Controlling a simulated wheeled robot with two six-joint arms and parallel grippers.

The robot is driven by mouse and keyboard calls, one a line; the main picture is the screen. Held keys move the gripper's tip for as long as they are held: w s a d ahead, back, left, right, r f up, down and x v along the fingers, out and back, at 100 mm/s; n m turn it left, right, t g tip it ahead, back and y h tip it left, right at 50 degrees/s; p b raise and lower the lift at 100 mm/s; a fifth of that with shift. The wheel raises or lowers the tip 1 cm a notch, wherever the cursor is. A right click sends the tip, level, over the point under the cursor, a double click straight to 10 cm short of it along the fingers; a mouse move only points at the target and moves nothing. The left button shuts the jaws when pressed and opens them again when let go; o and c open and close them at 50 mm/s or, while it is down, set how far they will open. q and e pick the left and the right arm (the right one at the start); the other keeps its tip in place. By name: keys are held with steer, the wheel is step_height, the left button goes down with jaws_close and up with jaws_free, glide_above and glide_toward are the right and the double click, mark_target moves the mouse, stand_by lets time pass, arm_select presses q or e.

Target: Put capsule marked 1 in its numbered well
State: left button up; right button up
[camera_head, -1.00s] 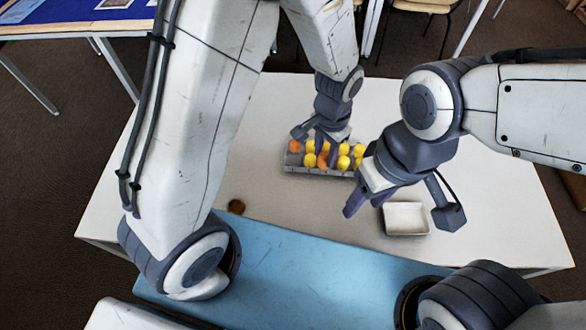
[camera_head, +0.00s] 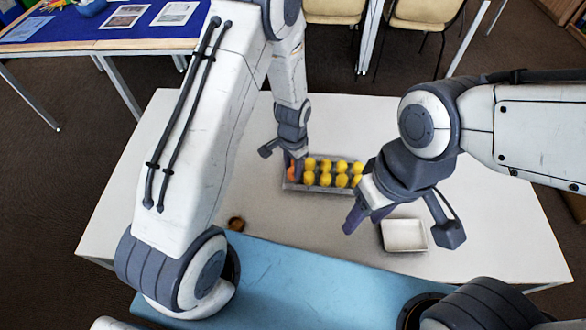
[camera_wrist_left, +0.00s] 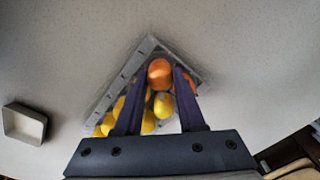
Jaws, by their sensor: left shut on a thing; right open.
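A grey tray of wells (camera_head: 330,191) holds several yellow capsules (camera_head: 325,179) and orange at its left end. My left gripper (camera_head: 298,170) is over that left end. In the left wrist view its fingers (camera_wrist_left: 161,74) are shut on an orange capsule (camera_wrist_left: 159,73) at the tray corner; I cannot tell whether it is seated in a well or just above one. A second orange capsule (camera_wrist_left: 190,82) sits to its right, partly behind a finger. No numbers are legible. My right gripper (camera_head: 355,213) is open and empty, above the table to the right of the tray's front.
A small brown round thing (camera_head: 236,224) lies near the table's front left. A blue surface (camera_head: 300,275) runs along the front. The table's left part is clear.

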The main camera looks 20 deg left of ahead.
arm_select(q)
steer(key=shift+f, duration=0.8)
steer(key=shift+f, duration=0.2)
steer(key=o, duration=0.6)
steer(key=shift+o, duration=0.2)
steer(key=shift+r, duration=0.1)
